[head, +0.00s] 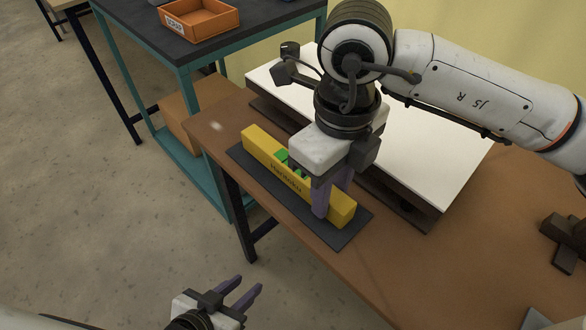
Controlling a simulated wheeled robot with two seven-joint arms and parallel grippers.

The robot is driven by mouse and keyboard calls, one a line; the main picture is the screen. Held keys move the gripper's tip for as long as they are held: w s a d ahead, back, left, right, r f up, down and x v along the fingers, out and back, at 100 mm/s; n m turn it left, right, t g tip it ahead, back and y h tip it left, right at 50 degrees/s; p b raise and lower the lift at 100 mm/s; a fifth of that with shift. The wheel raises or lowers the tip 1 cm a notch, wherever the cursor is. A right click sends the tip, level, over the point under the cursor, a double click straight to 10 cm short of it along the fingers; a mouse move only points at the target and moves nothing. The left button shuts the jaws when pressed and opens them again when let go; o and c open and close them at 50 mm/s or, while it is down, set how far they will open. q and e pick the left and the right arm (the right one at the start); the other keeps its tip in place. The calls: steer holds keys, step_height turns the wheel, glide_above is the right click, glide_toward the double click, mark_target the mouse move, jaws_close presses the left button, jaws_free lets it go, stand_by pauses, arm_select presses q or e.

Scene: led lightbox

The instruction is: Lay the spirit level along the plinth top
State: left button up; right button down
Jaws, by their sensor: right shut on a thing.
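The spirit level (262,146) is a long yellow bar with a green vial and dark lettering. It lies along a dark mat (330,236) near the table's front edge; whether it touches the mat is hard to tell. My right gripper (328,203) comes down from above and is shut on the level, right of its middle, hiding part of it. A low white-topped slab (440,165) on a dark base stands behind the level; I cannot tell if it is the plinth. My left gripper (249,283) is open and empty, in front of the table and well away from the level.
The brown table (480,262) has free room at the front right. A dark brown block-like object (566,240) lies at the right edge. A teal-framed bench (190,55) bears an orange tray (203,20).

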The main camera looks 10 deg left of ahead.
steer(key=shift+r+p, duration=0.7)
steer(key=shift+r, duration=1.25)
